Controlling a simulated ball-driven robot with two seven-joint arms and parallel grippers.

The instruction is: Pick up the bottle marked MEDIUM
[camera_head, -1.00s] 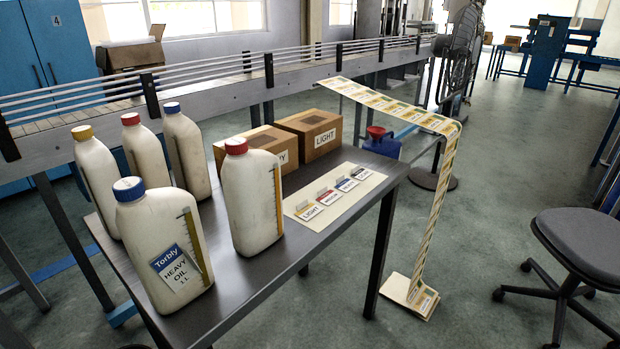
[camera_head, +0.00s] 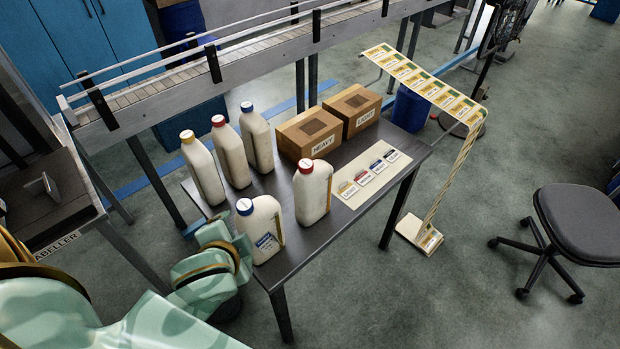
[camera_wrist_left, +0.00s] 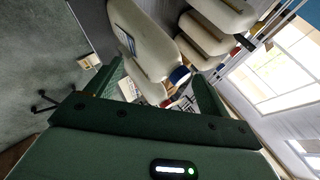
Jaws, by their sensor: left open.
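Several white bottles stand upright on the dark table: yellow-capped (camera_head: 203,172), back red-capped (camera_head: 231,155), back blue-capped (camera_head: 257,142), front red-capped (camera_head: 312,195) and front blue-capped (camera_head: 259,230). The front blue-capped one's label reads HEAVY OIL in the earlier head view; I see no readable MEDIUM label on any bottle. My left gripper (camera_wrist_left: 158,72) is open and empty in the left wrist view, with a blue-capped labelled bottle (camera_wrist_left: 142,42) beyond its fingers. In the head view my left arm is at the table's near left corner, its fingers not distinguishable. My right gripper is out of view.
Boxes marked HEAVY (camera_head: 309,134) and LIGHT (camera_head: 353,109) stand behind the bottles. A sheet with several coloured cards (camera_head: 347,200) lies at the right. A conveyor (camera_head: 160,77) runs behind. A label strip (camera_head: 425,85) hangs beyond the table; a chair (camera_head: 580,220) stands right.

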